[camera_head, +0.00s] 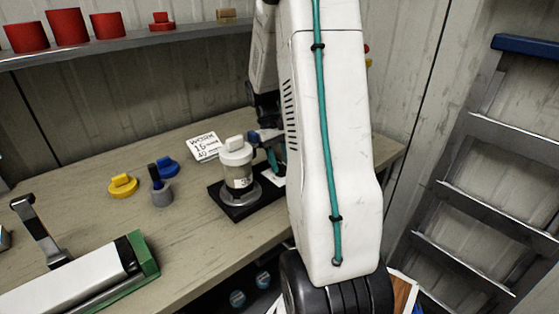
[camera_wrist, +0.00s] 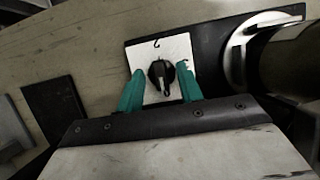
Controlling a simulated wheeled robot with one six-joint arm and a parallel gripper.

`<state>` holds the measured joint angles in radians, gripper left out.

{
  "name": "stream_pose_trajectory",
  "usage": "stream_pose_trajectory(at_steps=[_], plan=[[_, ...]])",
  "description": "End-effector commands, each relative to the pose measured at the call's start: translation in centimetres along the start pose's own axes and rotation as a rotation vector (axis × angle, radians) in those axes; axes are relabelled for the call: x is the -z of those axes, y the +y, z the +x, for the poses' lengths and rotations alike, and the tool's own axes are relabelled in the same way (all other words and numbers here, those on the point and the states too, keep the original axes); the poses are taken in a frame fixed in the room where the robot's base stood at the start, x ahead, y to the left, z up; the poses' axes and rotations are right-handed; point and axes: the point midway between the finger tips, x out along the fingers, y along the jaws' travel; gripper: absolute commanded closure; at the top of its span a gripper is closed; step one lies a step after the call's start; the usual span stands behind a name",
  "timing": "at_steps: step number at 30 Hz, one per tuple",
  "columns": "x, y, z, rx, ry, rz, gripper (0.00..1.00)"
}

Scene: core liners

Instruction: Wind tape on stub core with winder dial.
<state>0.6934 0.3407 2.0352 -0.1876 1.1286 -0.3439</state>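The winder has a black base (camera_head: 228,208) on the bench, carrying a pale cylinder with a white cap (camera_head: 236,152) and a printed label. In the wrist view, the winder dial is a black knob (camera_wrist: 161,74) on a white plate (camera_wrist: 177,48) with a "2" near its top edge. My gripper (camera_wrist: 160,84) has teal fingers spread on either side of the knob, with gaps showing. It also shows in the head view (camera_head: 272,160), partly hidden by my arm. A pale ring-shaped part (camera_wrist: 237,52) is at the wrist view's right. I cannot tell which part is the stub core.
A grey peg with a dark post (camera_head: 161,193), a yellow piece (camera_head: 122,186) and a blue piece (camera_head: 167,167) sit left. A green-ended white device (camera_head: 80,282) is at front left. A ladder (camera_head: 490,190) stands right.

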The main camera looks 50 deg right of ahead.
Motion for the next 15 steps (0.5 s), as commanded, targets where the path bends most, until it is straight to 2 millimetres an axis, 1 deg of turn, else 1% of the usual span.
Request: stream_pose_trajectory(at_steps=[4,5,6,8,9,15], plan=[[0.02,-0.07,-0.03,0.000,0.000,-0.001,0.64],[0.03,-0.07,-0.03,0.000,0.000,-0.001,0.66],[0.03,-0.09,-0.04,-0.001,0.000,-0.001,0.78],[0.03,-0.10,-0.05,-0.001,0.000,-0.002,0.94],[0.03,-0.10,-0.05,-0.001,0.000,-0.002,1.00],[0.04,-0.11,-0.07,0.001,0.000,0.001,1.00]])
